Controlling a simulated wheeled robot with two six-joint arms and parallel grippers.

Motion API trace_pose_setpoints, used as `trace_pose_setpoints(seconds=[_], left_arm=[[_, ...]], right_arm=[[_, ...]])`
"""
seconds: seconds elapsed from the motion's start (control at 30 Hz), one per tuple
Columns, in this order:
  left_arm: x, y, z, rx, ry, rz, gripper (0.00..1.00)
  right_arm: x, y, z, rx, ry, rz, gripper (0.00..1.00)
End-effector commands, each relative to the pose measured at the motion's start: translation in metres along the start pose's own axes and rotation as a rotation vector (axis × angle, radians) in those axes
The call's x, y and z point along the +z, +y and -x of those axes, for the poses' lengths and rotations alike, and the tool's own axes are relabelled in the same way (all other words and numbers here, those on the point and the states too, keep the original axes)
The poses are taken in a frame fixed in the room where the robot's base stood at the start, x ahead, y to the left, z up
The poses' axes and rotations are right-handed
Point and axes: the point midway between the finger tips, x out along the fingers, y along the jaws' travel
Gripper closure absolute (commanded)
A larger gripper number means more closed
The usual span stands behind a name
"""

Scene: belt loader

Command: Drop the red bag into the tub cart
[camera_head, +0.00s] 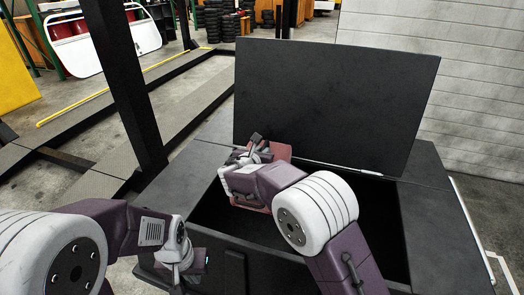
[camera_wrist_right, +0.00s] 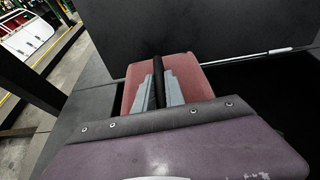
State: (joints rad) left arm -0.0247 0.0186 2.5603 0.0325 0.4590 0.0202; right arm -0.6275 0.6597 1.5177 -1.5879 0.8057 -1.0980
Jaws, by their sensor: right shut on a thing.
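The red bag (camera_head: 280,151) is held by my right gripper (camera_head: 254,152) over the opening of the black tub cart (camera_head: 432,215). In the right wrist view the red bag (camera_wrist_right: 192,72) has a dark handle strip between the fingers of the right gripper (camera_wrist_right: 160,88), which is shut on it. My arm hides much of the bag in the head view. The cart's lid (camera_head: 335,95) stands raised at the back. My left gripper (camera_head: 188,268) is low at the cart's near left corner, apart from the bag; its jaw opening is unclear.
A dark post (camera_head: 122,80) rises left of the cart. A low grey track with a yellow line (camera_head: 100,97) runs along the floor at left. A pale panelled wall (camera_head: 475,90) stands behind right. The cart's dark interior shows free room right of the bag.

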Motion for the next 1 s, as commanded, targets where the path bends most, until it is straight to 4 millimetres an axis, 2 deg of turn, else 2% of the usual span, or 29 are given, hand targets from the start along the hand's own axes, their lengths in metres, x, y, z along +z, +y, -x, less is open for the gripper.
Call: trace_pose_setpoints(seconds=[0.03,1.0], left_arm=[[0.001,0.0,-0.013,0.0,0.0,0.0,1.0],[0.013,-0.003,-0.131,0.0,0.0,0.0,1.0]], right_arm=[[-0.01,0.0,-0.005,0.0,-0.008,-0.002,1.0],[-0.141,0.0,-0.06,0.001,-0.009,-0.003,1.0]])
